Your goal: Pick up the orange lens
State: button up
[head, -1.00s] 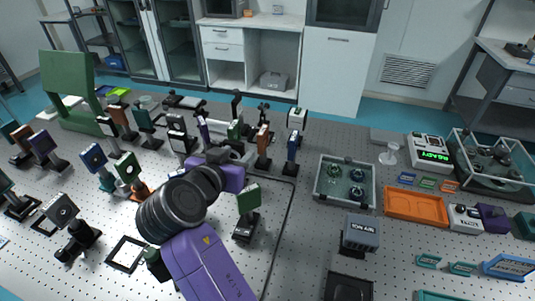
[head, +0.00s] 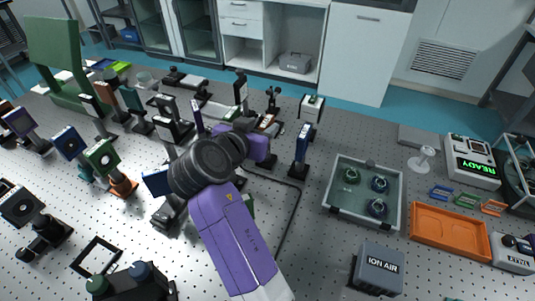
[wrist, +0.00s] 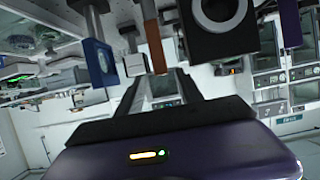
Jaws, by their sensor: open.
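The orange lens is an orange-brown upright plate (wrist: 152,40) near the top of the wrist view, which shows the scene upside down.
A blue-faced mount (wrist: 100,62) and a black ring mount (wrist: 221,14) flank the orange plate. A blue mount (head: 301,150) stands right of my wrist. A glass-walled tray (head: 336,207) and an orange tray (head: 449,232) lie farther right. Several optics mounts crowd the left.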

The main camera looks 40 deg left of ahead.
aim_at(265, 122)
jog(key=shift+a+p+x, duration=0.15)
jog(key=shift+p+x, duration=0.05)
jog(key=shift+x, duration=1)
jog(key=shift+a+p+x, duration=0.1)
jog(key=shift+p+x, duration=0.1)
jog(key=shift+x, duration=1.05)
jog(key=shift+s, duration=0.1)
grip_shut()
jog(key=shift+r, duration=0.1)
